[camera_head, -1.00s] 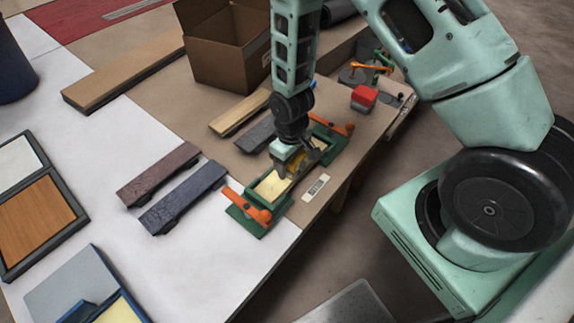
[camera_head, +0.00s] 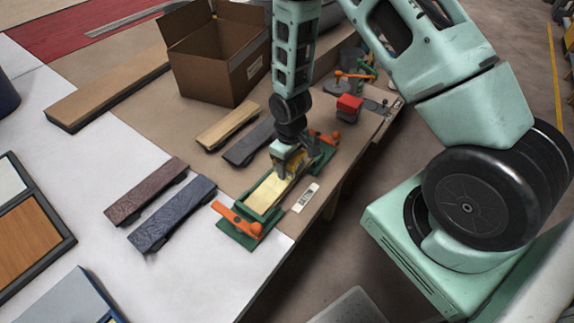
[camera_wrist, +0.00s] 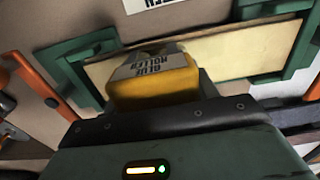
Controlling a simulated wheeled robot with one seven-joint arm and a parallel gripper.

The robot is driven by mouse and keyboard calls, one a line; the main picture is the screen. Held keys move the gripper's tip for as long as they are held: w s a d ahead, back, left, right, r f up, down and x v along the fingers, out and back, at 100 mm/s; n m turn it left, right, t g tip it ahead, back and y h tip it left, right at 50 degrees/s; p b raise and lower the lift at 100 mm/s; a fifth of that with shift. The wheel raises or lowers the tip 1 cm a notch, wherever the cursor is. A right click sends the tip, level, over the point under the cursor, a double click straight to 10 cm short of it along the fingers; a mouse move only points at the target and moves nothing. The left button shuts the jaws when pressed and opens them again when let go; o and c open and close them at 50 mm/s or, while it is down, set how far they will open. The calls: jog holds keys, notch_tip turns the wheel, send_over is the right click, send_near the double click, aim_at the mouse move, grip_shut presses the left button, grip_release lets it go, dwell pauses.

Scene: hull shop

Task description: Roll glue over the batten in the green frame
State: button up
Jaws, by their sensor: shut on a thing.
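The green frame (camera_head: 239,232) lies on the bench near its front edge, with orange clamp handles at both ends. A pale batten (camera_head: 268,193) lies in it; the wrist view also shows the batten (camera_wrist: 235,50) along the frame. My gripper (camera_head: 288,165) is shut on the yellow glue roller (camera_wrist: 155,82), whose label reads "GLUE ROLLER". The roller is over the batten, toward the far end of the frame. My gripper hides its underside, so I cannot tell if it touches the wood.
Two dark battens (camera_head: 147,190) (camera_head: 173,213) lie left of the frame. A pale batten (camera_head: 228,124) and a grey one (camera_head: 249,142) lie behind it. A cardboard box (camera_head: 215,60) stands at the back. A red block (camera_head: 349,107) sits right. A label (camera_head: 305,198) lies beside the frame.

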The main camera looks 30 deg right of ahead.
jog(key=shift+w+d+f, duration=0.1)
jog(key=shift+w+d, duration=0.2)
jog(key=shift+d, duration=0.5)
jog(key=shift+w+d+r, duration=0.1)
jog(key=shift+w+d, duration=0.15)
jog(key=shift+d, duration=0.6)
jog(key=shift+w+d+f, duration=0.1)
jog(key=shift+w+d, duration=0.2)
jog(key=shift+d, duration=0.5)
jog(key=shift+w+d, duration=0.3)
jog(key=shift+d, duration=0.4)
jog(key=shift+w+d, duration=0.25)
jog(key=shift+d, duration=0.45)
jog(key=shift+c, duration=0.2)
jog(key=shift+w+d+r, duration=0.15)
jog(key=shift+r, duration=0.05)
jog(key=shift+w+r+p, duration=0.15)
jog(key=shift+r+p, duration=0.35)
jog(key=shift+p, duration=0.15)
jog(key=shift+o, duration=0.2)
jog(key=r+p, duration=0.2)
jog(key=shift+d+r, duration=0.3)
jog(key=shift+r, duration=0.05)
jog(key=r, duration=0.1)
jog(key=r+p, duration=0.2)
jog(key=shift+s+a+r, duration=0.1)
jog(key=shift+s+a, duration=0.15)
jog(key=shift+a, duration=0.15)
